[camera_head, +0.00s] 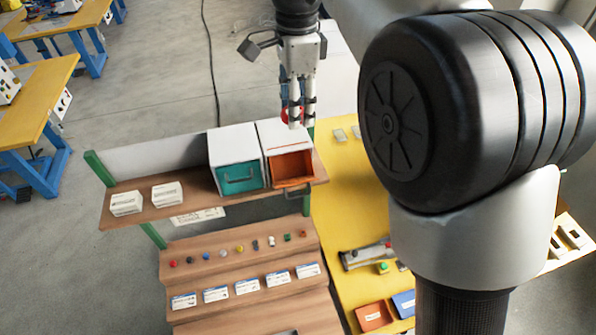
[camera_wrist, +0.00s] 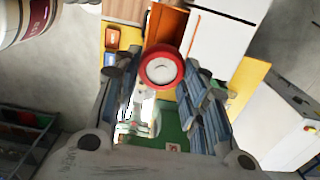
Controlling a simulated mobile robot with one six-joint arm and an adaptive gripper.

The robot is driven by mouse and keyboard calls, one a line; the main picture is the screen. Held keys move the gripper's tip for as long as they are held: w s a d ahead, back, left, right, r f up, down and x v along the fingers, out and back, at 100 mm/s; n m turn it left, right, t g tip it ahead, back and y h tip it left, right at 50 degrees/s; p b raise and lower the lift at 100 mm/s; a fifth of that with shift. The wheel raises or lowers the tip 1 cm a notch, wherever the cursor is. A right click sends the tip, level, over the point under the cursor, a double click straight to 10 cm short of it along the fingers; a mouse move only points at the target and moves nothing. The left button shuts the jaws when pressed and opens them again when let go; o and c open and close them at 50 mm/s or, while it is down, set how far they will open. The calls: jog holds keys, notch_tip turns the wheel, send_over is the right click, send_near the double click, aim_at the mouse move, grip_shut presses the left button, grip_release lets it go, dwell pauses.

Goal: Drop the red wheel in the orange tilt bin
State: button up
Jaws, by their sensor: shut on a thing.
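My gripper (camera_head: 297,101) is shut on the red wheel (camera_wrist: 162,68) and holds it in the air. In the wrist view the wheel shows as a red ring with a pale centre between the fingertips. In the head view only part of the red wheel (camera_head: 287,115) shows, mostly hidden behind the fingers. The orange tilt bin (camera_head: 291,164) is on the wooden shelf, its front tilted open. The gripper and wheel appear over or behind its top in the head view; the exact gap cannot be told. The orange bin also shows in the wrist view (camera_wrist: 165,27), beyond the wheel.
A teal bin (camera_head: 240,178), closed, stands left of the orange bin. White boxes (camera_head: 126,203) sit at the shelf's left end. Below are stepped wooden ledges (camera_head: 240,246) with several small coloured parts. A yellow table (camera_head: 345,205) with small red and blue trays lies to the right.

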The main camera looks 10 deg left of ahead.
notch_tip(320, 180, down, 10)
jog(key=b, duration=0.3)
jog(key=shift+r, duration=0.2)
jog(key=shift+s, duration=0.1)
jog(key=shift+f+b, duration=0.5)
jog(key=shift+f, duration=0.4)
